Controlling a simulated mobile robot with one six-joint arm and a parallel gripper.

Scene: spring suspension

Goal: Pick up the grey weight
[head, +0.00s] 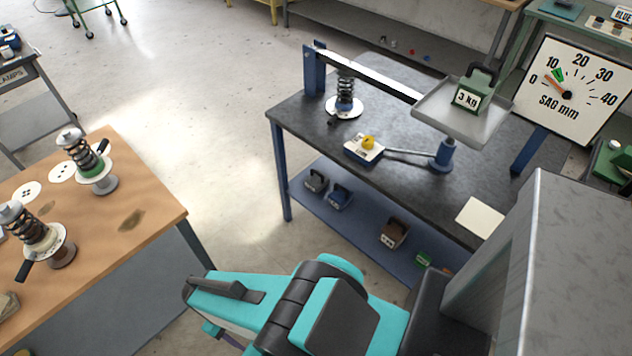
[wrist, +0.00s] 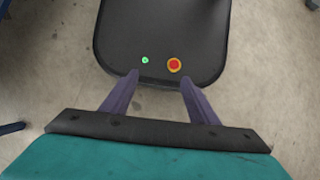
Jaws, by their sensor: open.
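A dark grey weight (head: 316,181) with a handle stands on the blue lower shelf of the dark-topped bench, at the shelf's left end in the head view. A blue weight (head: 339,196) stands just to its right. My gripper (wrist: 158,82) shows in the wrist view with its two purple fingers apart and nothing between them. It points down over a dark surface and the floor, well away from the bench shelf. The grey weight is not in the wrist view. In the head view my teal arm hides most of the gripper.
Brown (head: 394,233) and green (head: 423,258) weights stand farther right on the shelf. Above, a green 3 kg weight (head: 471,92) sits on a metal tray (head: 435,112) beside a sag dial (head: 569,88). A wooden table (head: 150,200) with spring units is at left. Floor between is clear.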

